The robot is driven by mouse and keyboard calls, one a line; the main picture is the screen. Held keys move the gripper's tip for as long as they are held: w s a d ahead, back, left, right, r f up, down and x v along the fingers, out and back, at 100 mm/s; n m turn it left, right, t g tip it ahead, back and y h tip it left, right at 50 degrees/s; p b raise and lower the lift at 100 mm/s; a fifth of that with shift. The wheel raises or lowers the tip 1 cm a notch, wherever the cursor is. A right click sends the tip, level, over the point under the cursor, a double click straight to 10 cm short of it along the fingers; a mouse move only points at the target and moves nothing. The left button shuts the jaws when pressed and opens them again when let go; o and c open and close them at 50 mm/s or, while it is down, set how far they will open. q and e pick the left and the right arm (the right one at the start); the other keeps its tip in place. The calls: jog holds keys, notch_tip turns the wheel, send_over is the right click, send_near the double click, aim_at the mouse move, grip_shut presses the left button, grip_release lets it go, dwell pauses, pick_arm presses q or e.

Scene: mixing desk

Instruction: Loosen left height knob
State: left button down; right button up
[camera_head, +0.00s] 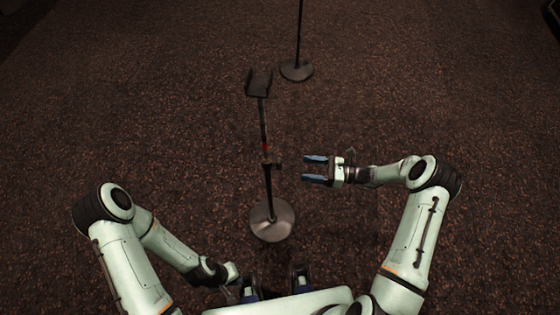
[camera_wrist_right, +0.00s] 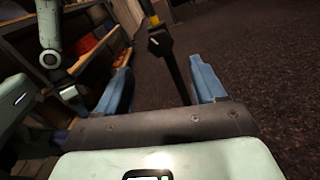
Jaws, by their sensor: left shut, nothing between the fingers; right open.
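A small dark knob (camera_head: 272,164) sits on the pole below a red band. In the right wrist view the knob (camera_wrist_right: 160,42) shows beyond the fingertips, with the pole in line with the gap between them. My right gripper (camera_head: 316,169) is open and empty, its blue fingers pointing left at the pole, a short way right of the knob. My left gripper (camera_head: 248,292) is shut and empty, low by my body and partly hidden.
The brown carpet around is clear. In the right wrist view, shelves with coloured items (camera_wrist_right: 85,45) are at the upper left.

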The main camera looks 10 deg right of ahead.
aim_at(280, 164)
jog(key=p+x, duration=0.1)
jog(key=x, duration=0.9)
jog(key=shift+w, duration=0.1)
